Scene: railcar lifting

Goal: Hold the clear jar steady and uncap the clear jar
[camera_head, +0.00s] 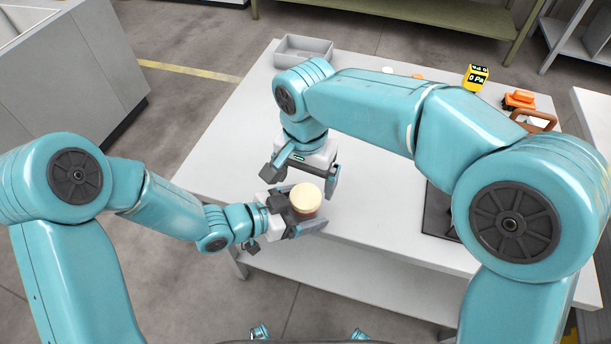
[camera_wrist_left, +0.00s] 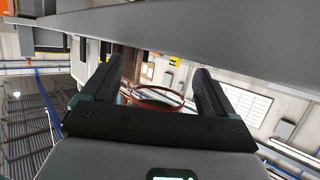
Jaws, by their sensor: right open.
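The clear jar (camera_head: 308,213) has a round cream lid (camera_head: 306,197) and is near the table's front edge. Its body is mostly hidden by the fingers in the head view. My left gripper (camera_head: 298,210) is closed around the jar from the left, one finger on each side. In the left wrist view, a red ring (camera_wrist_left: 158,97), seemingly seen through the clear jar, lies between the dark fingers of my left gripper (camera_wrist_left: 155,85). My right gripper (camera_head: 300,182) is open and empty, pointing down just behind the jar, with its fingers apart from the lid.
A grey open bin (camera_head: 303,50) is at the table's back left. A yellow gauge (camera_head: 476,77), an orange item (camera_head: 518,100) and a brown-handled item (camera_head: 534,119) are at the back right. A dark flat panel (camera_head: 437,212) lies on the right. The tabletop (camera_head: 225,150) left of the jar is clear.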

